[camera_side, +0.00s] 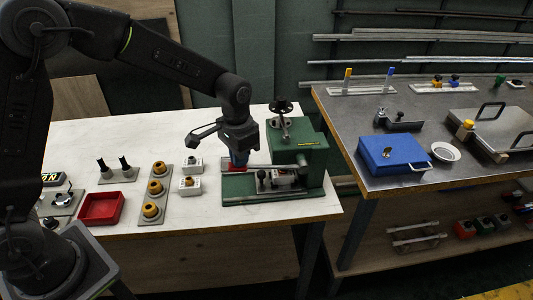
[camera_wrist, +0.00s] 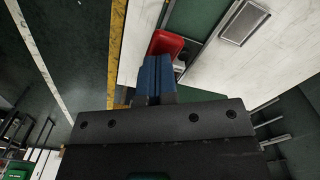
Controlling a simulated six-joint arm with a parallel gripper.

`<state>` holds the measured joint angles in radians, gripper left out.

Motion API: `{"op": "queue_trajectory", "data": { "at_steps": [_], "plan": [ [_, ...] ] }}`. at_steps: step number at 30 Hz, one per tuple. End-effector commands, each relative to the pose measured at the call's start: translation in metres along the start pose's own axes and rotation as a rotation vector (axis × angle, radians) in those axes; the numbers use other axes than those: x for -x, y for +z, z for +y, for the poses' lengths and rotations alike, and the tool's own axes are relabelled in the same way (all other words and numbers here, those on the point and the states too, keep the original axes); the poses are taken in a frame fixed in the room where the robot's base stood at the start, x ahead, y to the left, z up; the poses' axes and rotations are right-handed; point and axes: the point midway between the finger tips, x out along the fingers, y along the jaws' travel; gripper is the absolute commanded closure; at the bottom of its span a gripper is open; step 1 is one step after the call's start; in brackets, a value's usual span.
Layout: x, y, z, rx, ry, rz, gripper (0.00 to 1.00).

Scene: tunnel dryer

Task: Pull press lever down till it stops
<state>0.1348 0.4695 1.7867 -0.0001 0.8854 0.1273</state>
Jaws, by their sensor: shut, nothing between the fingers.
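The green press (camera_side: 312,150) stands at the right end of the white table on a green base (camera_side: 270,196). Its lever (camera_side: 268,167) is a pale bar that runs out to the left, close to level, and ends in a red grip (camera_side: 234,168). My gripper (camera_side: 238,165) points down at the red grip, with its blue fingers shut. In the wrist view the shut fingers (camera_wrist: 154,72) lie just at the near edge of the red grip (camera_wrist: 166,42) and partly cover it. I cannot tell whether they touch it.
A second, metal-topped table with a blue case (camera_side: 393,155) stands to the right, beyond a gap.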

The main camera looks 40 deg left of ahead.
Motion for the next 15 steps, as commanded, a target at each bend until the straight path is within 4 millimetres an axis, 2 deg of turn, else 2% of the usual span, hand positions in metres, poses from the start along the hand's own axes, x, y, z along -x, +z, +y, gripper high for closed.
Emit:
{"op": "queue_trajectory", "data": {
  "at_steps": [15],
  "plan": [
    [0.03,0.0,0.0,0.0,-0.001,0.001,1.0]
  ]
}}
